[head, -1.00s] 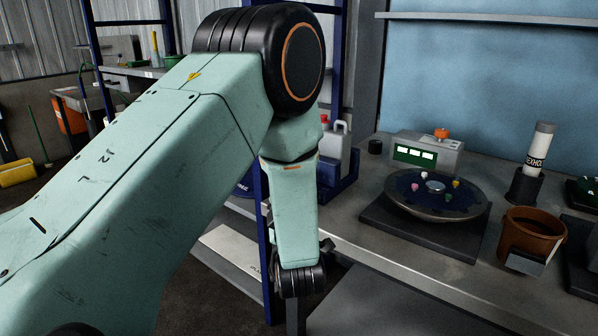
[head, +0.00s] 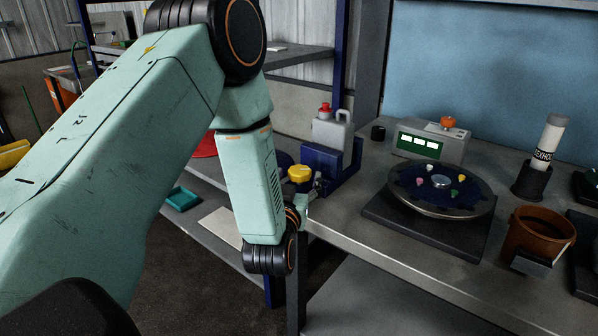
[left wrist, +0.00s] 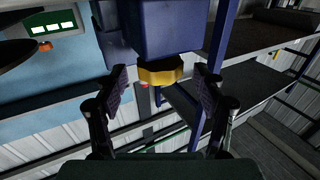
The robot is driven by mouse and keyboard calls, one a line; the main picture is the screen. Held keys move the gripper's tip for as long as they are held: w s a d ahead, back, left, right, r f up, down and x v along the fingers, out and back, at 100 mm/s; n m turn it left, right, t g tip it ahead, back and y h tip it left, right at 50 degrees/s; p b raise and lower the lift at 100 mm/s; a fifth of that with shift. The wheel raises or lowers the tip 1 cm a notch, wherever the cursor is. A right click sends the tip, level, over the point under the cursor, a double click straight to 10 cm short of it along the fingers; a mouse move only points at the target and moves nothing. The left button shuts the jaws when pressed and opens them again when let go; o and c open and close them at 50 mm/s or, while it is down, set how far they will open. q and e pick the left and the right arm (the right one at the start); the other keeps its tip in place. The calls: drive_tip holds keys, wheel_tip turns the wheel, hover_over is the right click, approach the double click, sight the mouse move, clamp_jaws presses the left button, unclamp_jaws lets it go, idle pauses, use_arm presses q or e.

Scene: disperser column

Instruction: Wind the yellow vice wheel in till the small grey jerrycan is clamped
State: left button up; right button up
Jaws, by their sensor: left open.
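The small grey jerrycan (head: 333,132) with a red cap stands upright in the blue vice (head: 326,160) at the bench's left end. I cannot tell whether the jaws touch it. The yellow wheel (head: 299,174) is on the vice's near left side. My left gripper (head: 314,188) is close to the wheel, partly hidden by its own wrist. In the left wrist view, the yellow wheel (left wrist: 160,74) shows between the two spread fingers, below the blue vice body (left wrist: 165,30). The fingers appear apart from it. My right gripper is not in view.
A round disperser plate (head: 440,190) with coloured pegs sits right of the vice, before a box with a green display (head: 418,145). A brown pot (head: 538,235) stands further right. A blue-posted shelf (head: 300,55) is behind my left arm. The bench front is clear.

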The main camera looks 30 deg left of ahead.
use_arm(q)
drive_tip(key=shift+x, duration=1.2)
drive_tip(key=shift+w+f, duration=0.15)
drive_tip(key=shift+d+r, duration=0.1)
drive_tip(key=shift+r, duration=0.1)
drive_tip(key=shift+f, duration=0.15)
drive_tip(key=shift+c, duration=1.1)
drive_tip(key=c, duration=0.9)
